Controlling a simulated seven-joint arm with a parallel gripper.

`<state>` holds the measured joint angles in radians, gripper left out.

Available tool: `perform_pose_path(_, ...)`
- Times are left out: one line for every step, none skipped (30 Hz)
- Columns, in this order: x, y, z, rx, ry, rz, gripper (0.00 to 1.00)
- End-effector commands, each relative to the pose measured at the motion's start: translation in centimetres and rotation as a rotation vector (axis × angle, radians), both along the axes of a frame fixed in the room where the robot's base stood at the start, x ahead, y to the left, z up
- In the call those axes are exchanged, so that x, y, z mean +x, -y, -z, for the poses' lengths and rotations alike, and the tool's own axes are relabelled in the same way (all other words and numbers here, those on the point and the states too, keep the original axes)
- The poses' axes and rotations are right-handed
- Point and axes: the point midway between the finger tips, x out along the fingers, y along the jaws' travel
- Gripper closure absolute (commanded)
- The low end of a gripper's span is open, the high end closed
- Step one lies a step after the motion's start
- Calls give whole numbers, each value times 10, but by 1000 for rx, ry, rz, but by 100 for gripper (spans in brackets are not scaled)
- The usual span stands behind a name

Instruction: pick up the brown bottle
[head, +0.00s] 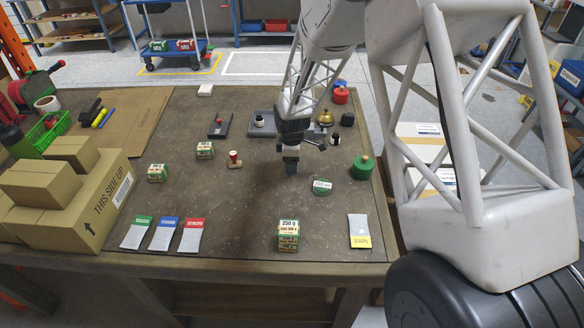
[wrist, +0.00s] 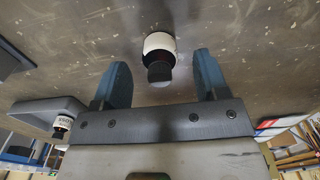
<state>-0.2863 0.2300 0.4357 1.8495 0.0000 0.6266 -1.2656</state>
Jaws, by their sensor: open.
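A small bottle with a white label and a dark cap (wrist: 158,58) stands ahead of my gripper (wrist: 162,75) in the wrist view, in line with the gap between the fingers. A dark reddish-brown band shows between its label and cap. It appears to be the bottle (head: 335,138) to the right of my gripper (head: 291,168) in the head view. A second bottle, dark with a white label (head: 259,121), stands on a grey tray (head: 268,132); it also shows at the left of the wrist view (wrist: 62,124). My gripper is open and empty above the table.
A brass bell (head: 325,118) and a red-lidded pot (head: 341,96) stand behind the right-hand bottle. A green pot (head: 363,167) and a green tin (head: 322,186) stand in front of it. Cardboard boxes (head: 75,205) fill the left.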

Motion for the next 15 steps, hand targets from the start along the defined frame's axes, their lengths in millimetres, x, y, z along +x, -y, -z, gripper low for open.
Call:
perform_pose_path(0,0,6,0,-1,0,33)
perform_pose_path(0,0,9,0,-1,0,33)
perform_pose_path(0,0,13,0,-1,0,33)
perform_pose_path(0,0,15,0,-1,0,33)
perform_pose_path(0,0,17,0,-1,0,33)
perform_pose_path(0,0,19,0,-1,0,33)
perform_pose_path(0,0,20,0,0,0,33)
perform_pose_path(0,0,21,0,0,0,33)
perform_pose_path(0,0,21,0,0,0,33)
perform_pose_path(0,0,21,0,1,0,33)
perform_pose_path(0,0,21,0,1,0,33)
perform_pose_path(0,0,21,0,1,0,33)
perform_pose_path(0,0,21,0,1,0,33)
perform_pose_path(0,0,21,0,0,0,33)
perform_pose_path(0,0,21,0,0,0,33)
